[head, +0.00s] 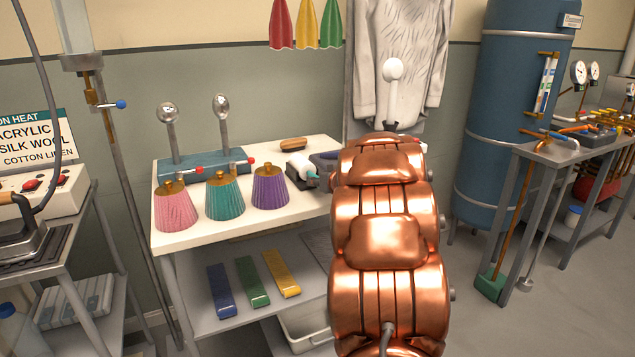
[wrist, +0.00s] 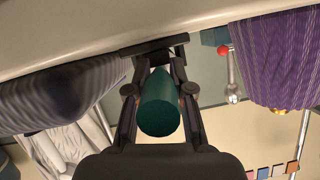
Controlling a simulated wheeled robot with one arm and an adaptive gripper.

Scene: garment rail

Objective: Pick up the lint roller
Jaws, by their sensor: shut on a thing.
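The lint roller (head: 302,164) lies near the right end of the white table, with a white roll and a dark teal handle end. In the wrist view its dark green handle (wrist: 158,108) shows end-on between my fingers. My gripper (wrist: 157,62) is shut on this handle, with a black finger on each side. The table surface is close by the fingertips, and I cannot tell whether the roller is clear of it. In the head view my copper-coloured arm hides most or all of my gripper.
The white table (head: 210,232) also bears pink (head: 175,208), teal (head: 225,199) and purple (head: 270,188) pleated pieces. A brown brush (head: 293,145) lies behind the roller. A grey-blue object (head: 325,160) sits right beside it. A white garment (head: 400,60) hangs behind.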

